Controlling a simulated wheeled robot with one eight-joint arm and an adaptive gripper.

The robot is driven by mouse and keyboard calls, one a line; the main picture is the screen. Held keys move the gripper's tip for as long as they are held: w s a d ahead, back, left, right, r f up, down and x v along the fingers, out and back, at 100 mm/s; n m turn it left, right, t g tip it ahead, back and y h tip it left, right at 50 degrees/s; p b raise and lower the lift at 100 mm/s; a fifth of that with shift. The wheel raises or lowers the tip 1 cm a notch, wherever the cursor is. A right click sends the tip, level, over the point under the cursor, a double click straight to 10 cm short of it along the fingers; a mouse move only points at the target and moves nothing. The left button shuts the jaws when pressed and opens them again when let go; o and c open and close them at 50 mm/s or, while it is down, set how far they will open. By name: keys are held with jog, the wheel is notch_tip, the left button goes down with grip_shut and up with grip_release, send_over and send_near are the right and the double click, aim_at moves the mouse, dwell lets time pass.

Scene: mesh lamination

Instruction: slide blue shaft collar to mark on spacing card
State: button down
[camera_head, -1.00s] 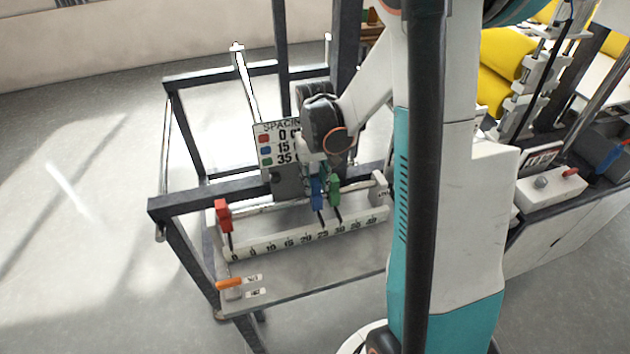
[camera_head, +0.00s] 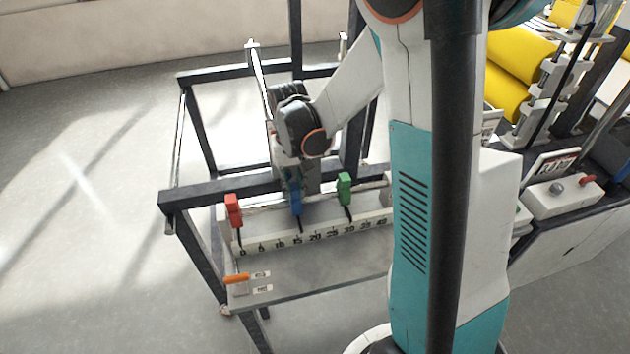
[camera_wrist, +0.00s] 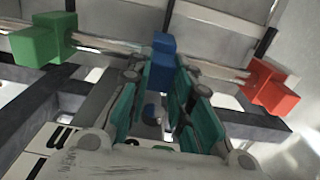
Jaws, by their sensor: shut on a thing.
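The blue shaft collar (camera_head: 296,202) sits on the rail, its pointer close to the 15 on the white scale (camera_head: 315,238). My gripper (camera_head: 292,184) reaches it from above and is shut on it. In the wrist view, the blue collar (camera_wrist: 162,52) shows between the teal fingers of my gripper (camera_wrist: 161,76). The red collar (camera_head: 233,210) is at the left end near 0. The green collar (camera_head: 344,186) is to the right, its pointer near 30.
A dark frame (camera_head: 240,190) surrounds the rail. An orange-handled part (camera_head: 237,279) and small labels (camera_head: 262,281) lie on the front plate. Yellow rolls (camera_head: 515,65) stand at the right. The rail between blue and red is clear.

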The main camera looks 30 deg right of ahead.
jog(key=shift+w+a, duration=0.25)
jog(key=shift+a, duration=0.5)
jog(key=c, duration=1.8)
grip_release()
jog(key=shift+o, duration=0.4)
jog(key=shift+a, duration=0.2)
notch_tip(320, 180, up, 12)
